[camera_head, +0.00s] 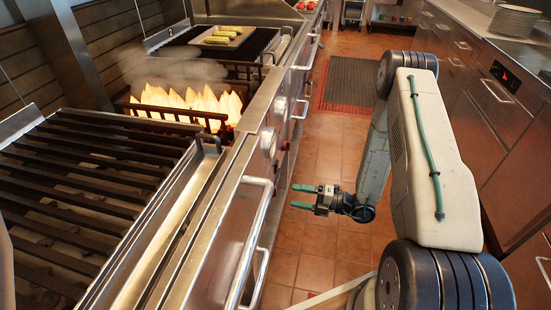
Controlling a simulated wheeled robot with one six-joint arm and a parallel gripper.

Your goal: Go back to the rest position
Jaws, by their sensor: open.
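My gripper (302,197) has green fingers and points left. It is open and empty, held over the tiled floor of the aisle. It is to the right of the grill counter's front and apart from it. My arm is folded on the right side of the view.
Flames (187,101) with smoke rise from the middle of the grill on the left. A near grate (75,175) is bare. A tray (222,37) with yellow-green food stands farther back. A dark floor mat (347,85) lies in the aisle. Steel drawers (493,100) line the right.

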